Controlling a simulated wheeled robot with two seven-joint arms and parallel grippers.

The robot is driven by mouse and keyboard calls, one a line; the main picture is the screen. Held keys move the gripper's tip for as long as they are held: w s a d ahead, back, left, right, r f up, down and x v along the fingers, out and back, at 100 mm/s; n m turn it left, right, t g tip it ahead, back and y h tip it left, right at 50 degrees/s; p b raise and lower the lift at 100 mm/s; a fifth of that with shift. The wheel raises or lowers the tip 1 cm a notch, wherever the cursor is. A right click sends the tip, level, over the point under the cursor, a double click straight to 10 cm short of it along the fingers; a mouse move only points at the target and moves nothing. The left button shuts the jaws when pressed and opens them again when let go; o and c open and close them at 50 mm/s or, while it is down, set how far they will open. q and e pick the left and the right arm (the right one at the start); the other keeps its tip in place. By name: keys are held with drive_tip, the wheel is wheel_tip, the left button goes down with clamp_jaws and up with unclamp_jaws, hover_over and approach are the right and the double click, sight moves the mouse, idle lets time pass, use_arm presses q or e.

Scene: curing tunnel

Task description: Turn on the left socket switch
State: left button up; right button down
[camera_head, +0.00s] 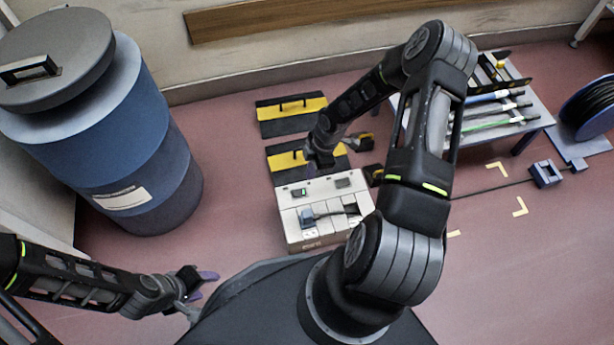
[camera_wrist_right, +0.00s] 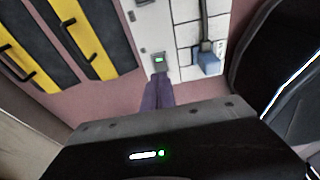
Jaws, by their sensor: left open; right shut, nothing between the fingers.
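A white socket box (camera_head: 320,238) stands on the floor in front of me. Its left switch (camera_head: 299,192) shows a green light; it also shows in the right wrist view (camera_wrist_right: 159,60), lit green. A second switch (camera_head: 343,183) on the right looks dark. A blue-grey plug (camera_head: 307,217) with a dark cable sits in the box's face. My right gripper (camera_head: 311,171) is shut and empty at the box's far edge. In the right wrist view its purple fingertips (camera_wrist_right: 159,79) are right by the left switch; contact cannot be told. My left gripper (camera_head: 207,284) is open and empty, away from the box.
A blue drum (camera_head: 130,150) stands at the left. Black and yellow cases (camera_head: 290,116) lie behind the box. A low table (camera_head: 530,110) with tools and a cable reel (camera_head: 592,108) are at the right. Floor between drum and box is clear.

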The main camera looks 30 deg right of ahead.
drive_tip(key=r, duration=0.1)
drive_tip(key=d+r, duration=0.1)
drive_tip(key=d+r+p, duration=0.1)
drive_tip(key=r, duration=0.1)
drive_tip(key=shift+s, duration=0.4)
